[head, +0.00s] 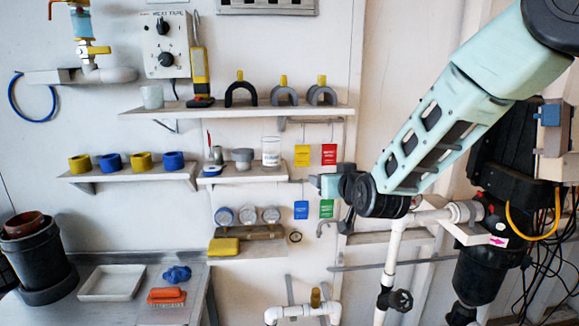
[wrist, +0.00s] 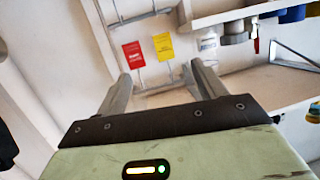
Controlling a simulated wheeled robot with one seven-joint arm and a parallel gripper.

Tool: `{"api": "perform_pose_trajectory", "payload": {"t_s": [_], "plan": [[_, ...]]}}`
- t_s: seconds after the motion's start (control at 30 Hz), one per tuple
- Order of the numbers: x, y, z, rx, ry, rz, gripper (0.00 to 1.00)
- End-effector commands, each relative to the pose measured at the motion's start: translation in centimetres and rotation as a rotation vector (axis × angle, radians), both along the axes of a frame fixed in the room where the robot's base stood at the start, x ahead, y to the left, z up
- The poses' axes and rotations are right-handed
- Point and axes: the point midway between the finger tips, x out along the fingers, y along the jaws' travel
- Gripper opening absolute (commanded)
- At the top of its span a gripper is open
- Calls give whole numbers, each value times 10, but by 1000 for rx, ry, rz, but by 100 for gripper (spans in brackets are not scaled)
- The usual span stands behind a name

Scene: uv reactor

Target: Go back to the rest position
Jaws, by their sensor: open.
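My gripper (wrist: 155,88) is open and empty in the wrist view, its two grey fingers spread apart with wall and a shelf behind them. The fingertips are small and hard to make out there.
A red tag (head: 329,154) and a yellow tag (head: 302,155) hang near my gripper. Shelves (head: 245,112) with cups, rings and gauges line the wall. A white tray (head: 112,283) lies on the bench at lower left. White pipes (head: 395,255) stand below my arm.

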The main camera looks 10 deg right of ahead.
Motion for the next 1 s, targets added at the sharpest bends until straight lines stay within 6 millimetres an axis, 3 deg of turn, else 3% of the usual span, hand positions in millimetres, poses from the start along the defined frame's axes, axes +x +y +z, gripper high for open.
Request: {"api": "perform_pose_trajectory", "payload": {"t_s": [0.1, 0.17, 0.3, 0.5, 0.6, 0.7, 0.8, 1.0], "plan": [[-62, 45, -24, -16, 224, 143, 70], [-99, 62, -38, -39, 344, 212, 70], [-195, 82, -66, -133, 618, 353, 70], [-326, 64, -93, -331, 957, 475, 70], [-371, 47, -99, -419, 1075, 497, 70], [-398, 33, -102, -482, 1152, 505, 70], [-411, 25, -102, -514, 1188, 506, 70], [-414, 23, -102, -520, 1198, 506, 70]]}}
